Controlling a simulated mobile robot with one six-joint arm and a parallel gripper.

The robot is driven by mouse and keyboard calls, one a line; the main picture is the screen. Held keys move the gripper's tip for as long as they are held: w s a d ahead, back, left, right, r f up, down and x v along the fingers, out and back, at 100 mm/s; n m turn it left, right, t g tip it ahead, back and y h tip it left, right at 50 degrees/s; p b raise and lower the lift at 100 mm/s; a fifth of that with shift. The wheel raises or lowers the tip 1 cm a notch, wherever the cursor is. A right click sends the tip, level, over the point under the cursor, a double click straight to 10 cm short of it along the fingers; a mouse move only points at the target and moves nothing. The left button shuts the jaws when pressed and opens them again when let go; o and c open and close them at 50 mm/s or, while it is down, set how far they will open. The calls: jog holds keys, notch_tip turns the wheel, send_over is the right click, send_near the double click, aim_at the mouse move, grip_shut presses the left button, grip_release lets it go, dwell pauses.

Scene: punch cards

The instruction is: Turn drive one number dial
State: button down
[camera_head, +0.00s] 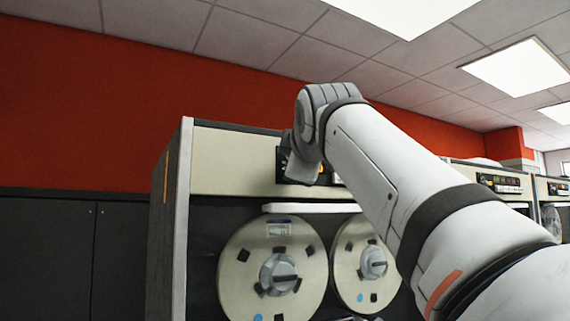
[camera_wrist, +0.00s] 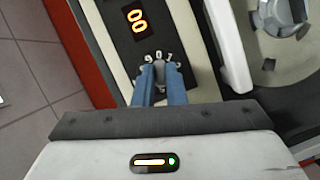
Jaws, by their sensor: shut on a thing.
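In the wrist view, my gripper (camera_wrist: 160,69) has its two blue fingers shut on the number dial (camera_wrist: 158,57) of a tape drive. Pale digits show in an arc just beyond the fingertips; the dial's middle is hidden between the fingers. A dark display (camera_wrist: 137,20) beside the dial shows two glowing orange zeros. In the head view, my arm reaches up to the top panel of the nearest tape drive (camera_head: 235,165), and my wrist covers the dial and most of the dark control panel (camera_head: 283,165).
Two large tape reels, left (camera_head: 240,268) and right (camera_head: 347,235), are on the drive's front below the panel. More drives (camera_head: 500,183) stand to the right. Dark cabinets (camera_head: 45,260) stand at left against the red wall.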

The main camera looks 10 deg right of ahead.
jog(key=shift+f, duration=0.15)
jog(key=c, duration=1.5)
grip_release()
jog(key=s, duration=0.5)
jog(key=s+r+b, duration=0.1)
jog(key=s, duration=0.1)
jog(key=shift+s+a, duration=0.25)
jog(key=shift+s, duration=0.1)
